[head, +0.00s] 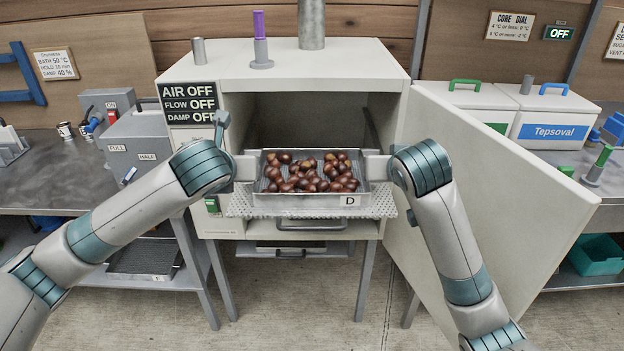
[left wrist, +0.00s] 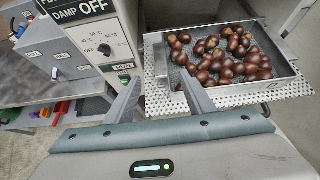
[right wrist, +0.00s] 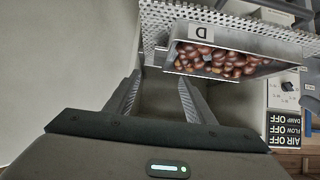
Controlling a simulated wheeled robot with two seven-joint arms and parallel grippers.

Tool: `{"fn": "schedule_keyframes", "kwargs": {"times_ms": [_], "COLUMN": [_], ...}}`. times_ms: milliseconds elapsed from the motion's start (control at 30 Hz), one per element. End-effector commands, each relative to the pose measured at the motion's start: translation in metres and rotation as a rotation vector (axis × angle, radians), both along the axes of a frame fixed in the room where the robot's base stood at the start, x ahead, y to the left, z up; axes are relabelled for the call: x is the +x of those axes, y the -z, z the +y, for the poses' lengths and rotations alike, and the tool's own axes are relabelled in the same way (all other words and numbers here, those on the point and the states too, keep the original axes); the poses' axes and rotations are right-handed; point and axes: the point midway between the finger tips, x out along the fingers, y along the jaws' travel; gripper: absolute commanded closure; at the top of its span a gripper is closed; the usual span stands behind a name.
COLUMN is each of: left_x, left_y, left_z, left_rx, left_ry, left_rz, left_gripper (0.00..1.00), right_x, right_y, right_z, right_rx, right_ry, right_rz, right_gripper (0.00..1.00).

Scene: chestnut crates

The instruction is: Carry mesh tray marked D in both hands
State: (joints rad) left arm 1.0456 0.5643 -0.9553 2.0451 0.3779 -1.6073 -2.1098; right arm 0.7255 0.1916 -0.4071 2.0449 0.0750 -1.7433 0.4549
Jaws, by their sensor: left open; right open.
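The mesh tray marked D (head: 312,201) is a metal tray full of brown chestnuts. It sits on a perforated pull-out shelf (head: 240,206) at the mouth of the open cabinet. It also shows in the left wrist view (left wrist: 240,94) and the right wrist view (right wrist: 250,42), its D label visible. My left gripper (head: 246,168) is at the tray's left end, and my right gripper (head: 378,168) is at its right end. In the wrist views both pairs of fingers are apart with nothing between them, close beside the tray. The head view does not show whether they touch the tray.
The cabinet door (head: 490,190) stands open on the right. A white cabinet top (head: 350,62) holds a purple-tipped tool (head: 260,45). A side bench (head: 60,175) is at the left, and white boxes (head: 555,115) stand at the right. The floor in front is clear.

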Motion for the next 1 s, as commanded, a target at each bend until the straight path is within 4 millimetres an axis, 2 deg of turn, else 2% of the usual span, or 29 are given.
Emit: {"fn": "schedule_keyframes", "kwargs": {"times_ms": [367, 567, 1000], "left_x": [0.012, 0.034, 0.093], "left_y": [0.009, 0.024, 0.065], "left_z": [-0.001, 0.0, 0.0], "left_rx": [-0.003, -0.002, -0.001], "left_ry": [-0.001, -0.003, -0.002], "left_rz": [0.003, 0.002, 0.003], "left_gripper": [0.51, 0.51, 0.51], "right_x": [0.012, 0.034, 0.093], "right_y": [0.009, 0.023, 0.064], "right_z": [0.0, 0.0, -0.001], "right_rx": [-0.001, -0.001, 0.0], "right_ry": [0.001, 0.001, 0.002], "right_rz": [0.002, 0.002, 0.003], "right_gripper": [0.51, 0.51, 0.51]}}
